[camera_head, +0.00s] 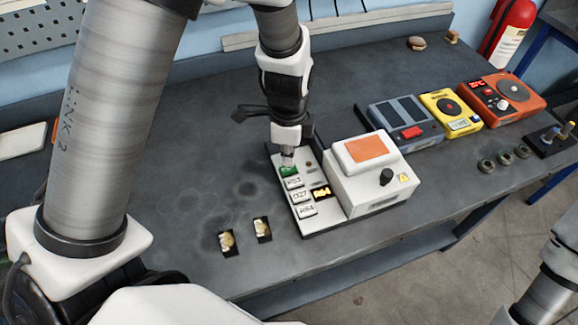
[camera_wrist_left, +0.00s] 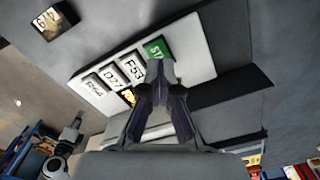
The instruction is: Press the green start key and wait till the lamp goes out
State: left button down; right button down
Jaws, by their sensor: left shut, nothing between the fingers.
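The green start key (camera_head: 289,171) is at the far end of a column of keys on the pale control panel (camera_head: 305,226). It also shows in the left wrist view (camera_wrist_left: 155,48), partly hidden by my fingertips. My left gripper (camera_head: 287,160) points down at this key, shut and empty. Its closed tips also show in the left wrist view (camera_wrist_left: 160,70), at the key's edge. I cannot tell whether they press it. A small round brownish spot (camera_head: 309,163) beside the key may be the lamp; it does not look clearly lit. An amber display (camera_head: 321,193) glows. My right gripper is not visible.
A white box with an orange-topped lid (camera_head: 366,148) and a black knob (camera_head: 386,177) adjoins the panel. Blue (camera_head: 405,122), yellow (camera_head: 450,112) and orange (camera_head: 502,97) devices stand to the right.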

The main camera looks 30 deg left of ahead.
aim_at(288, 168)
pick_arm(q)
jog(key=shift+f+b, duration=0.95)
jog(key=shift+f, duration=0.3)
dwell(0.5)
jog(key=shift+r, duration=0.1)
notch_tip(288, 168, up, 6)
jog(key=p, duration=0.5)
dwell(0.6)
